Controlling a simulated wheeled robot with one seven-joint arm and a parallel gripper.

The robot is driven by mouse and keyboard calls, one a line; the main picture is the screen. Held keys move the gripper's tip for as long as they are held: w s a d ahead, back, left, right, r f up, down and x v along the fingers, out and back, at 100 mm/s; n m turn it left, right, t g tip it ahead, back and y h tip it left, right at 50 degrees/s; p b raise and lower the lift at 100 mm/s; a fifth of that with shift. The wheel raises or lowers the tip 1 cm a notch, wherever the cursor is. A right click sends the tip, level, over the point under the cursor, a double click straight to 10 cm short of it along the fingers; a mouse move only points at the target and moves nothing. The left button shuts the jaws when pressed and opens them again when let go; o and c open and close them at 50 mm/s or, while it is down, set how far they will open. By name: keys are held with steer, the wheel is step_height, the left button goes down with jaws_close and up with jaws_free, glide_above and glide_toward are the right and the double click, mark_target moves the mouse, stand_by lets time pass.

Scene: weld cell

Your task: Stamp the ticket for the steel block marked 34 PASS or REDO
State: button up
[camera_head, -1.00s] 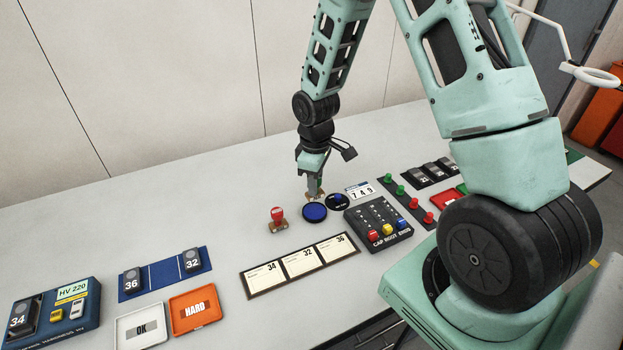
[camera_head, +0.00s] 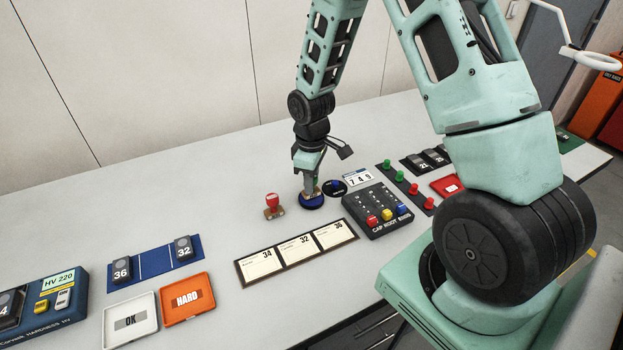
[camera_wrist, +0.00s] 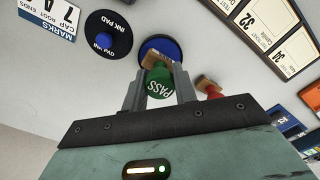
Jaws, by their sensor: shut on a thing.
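My gripper (camera_head: 311,188) is shut on the green stamp marked PASS (camera_wrist: 160,84). The stamp's wooden base is at the round blue ink pad (camera_head: 312,204), which also shows in the wrist view (camera_wrist: 173,45); contact is hard to tell. The red stamp (camera_head: 272,204) stands left of the pad. The ticket holder (camera_head: 242,279) lies in front with tickets 34 (camera_head: 260,264), 32 (camera_head: 296,250) and 36 (camera_head: 333,235); their small print is unreadable. The block marked 34 (camera_head: 8,309) sits in the hardness tester (camera_head: 55,321), cut by the frame edge. Its display reads HV 220.
A black INK PAD lid (camera_head: 334,187) and a marks card (camera_head: 358,177) are beside the pad. A CAP ROOT ENDS box (camera_head: 378,214) stands right. OK (camera_head: 130,337) and HARD (camera_head: 187,318) trays and a blue mat (camera_head: 154,263) with blocks 36 and 32 lie left.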

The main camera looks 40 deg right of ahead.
steer(key=shift+f+b, duration=0.3)
steer(key=shift+f, duration=0.25)
stand_by(1.5)
step_height(320, 180, up, 7)
steer(key=p, duration=0.6)
stand_by(0.4)
